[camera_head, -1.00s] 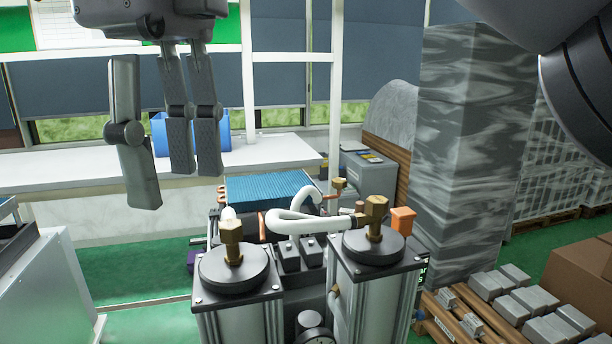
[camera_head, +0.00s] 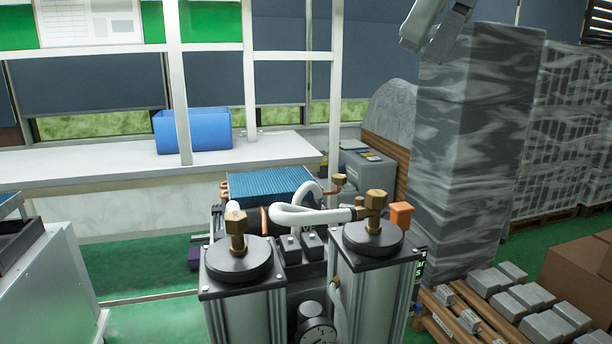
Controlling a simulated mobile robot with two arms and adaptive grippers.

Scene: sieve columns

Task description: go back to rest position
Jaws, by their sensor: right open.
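My right gripper (camera_head: 428,32) shows only in part at the top edge, right of the middle. Its grey fingers are in front of the dark wall panels and the upper left of the grey wrapped stack. It is open, and nothing shows between its fingers. Its palm and arm are out of the picture. My left gripper is not in view. The two sieve columns stand upright at the front: the left column (camera_head: 245,310) and the right column (camera_head: 372,290). Each has a dark round cap with a brass fitting. No gripper touches them.
A white hose (camera_head: 300,217) runs behind the columns near a blue finned unit (camera_head: 262,186). A blue bin (camera_head: 193,130) stands on the white bench (camera_head: 80,170). The tall wrapped stack (camera_head: 470,150) and a pallet with grey blocks (camera_head: 545,327) are at the right. Green floor shows at left.

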